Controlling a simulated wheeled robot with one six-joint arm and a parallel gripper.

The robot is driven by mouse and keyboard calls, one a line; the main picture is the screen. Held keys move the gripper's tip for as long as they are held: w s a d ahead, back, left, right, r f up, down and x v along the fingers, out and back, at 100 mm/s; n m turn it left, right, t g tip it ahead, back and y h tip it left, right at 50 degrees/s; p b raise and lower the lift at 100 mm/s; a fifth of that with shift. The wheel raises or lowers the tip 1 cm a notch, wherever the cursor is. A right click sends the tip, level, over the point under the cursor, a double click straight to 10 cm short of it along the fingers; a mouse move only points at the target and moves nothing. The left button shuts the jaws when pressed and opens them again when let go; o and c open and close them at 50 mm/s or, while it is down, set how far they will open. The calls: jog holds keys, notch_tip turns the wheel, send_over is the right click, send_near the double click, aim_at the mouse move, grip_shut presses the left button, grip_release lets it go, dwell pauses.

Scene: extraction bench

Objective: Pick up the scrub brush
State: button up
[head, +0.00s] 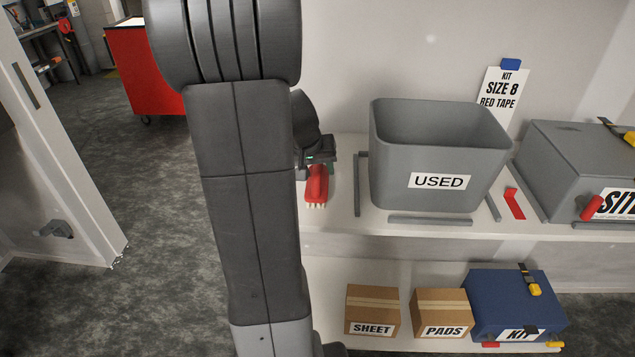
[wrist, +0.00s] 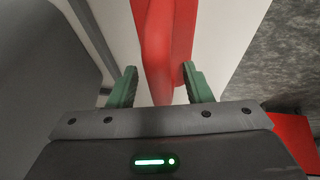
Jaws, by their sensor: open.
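The red scrub brush (head: 317,186) with pale bristles lies on the upper shelf, left of the grey bin, in the head view. Its red body also fills the middle of the wrist view (wrist: 157,45). My gripper (wrist: 160,72) is open, with one green finger on each side of the brush. I cannot tell whether either finger touches it. In the head view my gripper (head: 317,166) is right behind the brush and partly hidden by my arm.
A grey bin labelled USED (head: 390,170) stands right of the brush, with grey strips (head: 430,221) around its base. A grey case (head: 565,165) is farther right. Boxes (head: 373,305) and a blue kit case (head: 510,300) sit on the lower shelf. Open floor (head: 150,240) lies left.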

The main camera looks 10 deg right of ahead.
grip_shut()
notch_tip(320, 180, up, 10)
jog(key=c, duration=0.7)
grip_release()
jog(key=shift+c, duration=1.4)
